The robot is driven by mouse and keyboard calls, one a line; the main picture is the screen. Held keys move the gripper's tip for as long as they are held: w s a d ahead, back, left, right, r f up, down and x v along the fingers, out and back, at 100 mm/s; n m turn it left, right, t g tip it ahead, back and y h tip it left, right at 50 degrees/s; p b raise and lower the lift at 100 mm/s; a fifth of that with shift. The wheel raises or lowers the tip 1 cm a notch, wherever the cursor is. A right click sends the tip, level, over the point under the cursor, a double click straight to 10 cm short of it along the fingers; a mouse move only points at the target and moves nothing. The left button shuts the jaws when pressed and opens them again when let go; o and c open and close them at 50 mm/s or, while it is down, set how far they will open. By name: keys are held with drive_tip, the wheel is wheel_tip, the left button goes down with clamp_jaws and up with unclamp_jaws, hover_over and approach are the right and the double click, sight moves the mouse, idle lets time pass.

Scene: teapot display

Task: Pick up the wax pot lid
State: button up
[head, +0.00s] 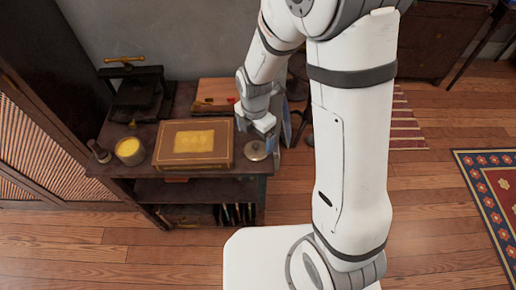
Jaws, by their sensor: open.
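A small round, greyish lid with a knob (256,150) lies near the front right corner of the dark wooden bench top; I take it for the wax pot lid. The wax pot (130,151), filled with yellow wax, stands open near the bench's left end. My gripper (256,126) comes down from the upper right and is open, just behind and above the lid in the picture. It looks empty and apart from the lid, though the exact height gap is hard to judge.
A brown book with a yellow panel (194,143) lies left of the lid. A dark press with a brass handle (136,92) stands at the back left, and a wooden box (216,92) behind. A dark handled tool (98,151) stands beside the pot. The bench (235,170) has shelves below.

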sight(256, 145)
drive_tip(key=f, duration=0.5)
drive_tip(key=shift+s+d, duration=0.1)
drive_tip(key=shift+s, duration=0.15)
drive_tip(key=shift+c, duration=0.2)
drive_tip(key=c, duration=1)
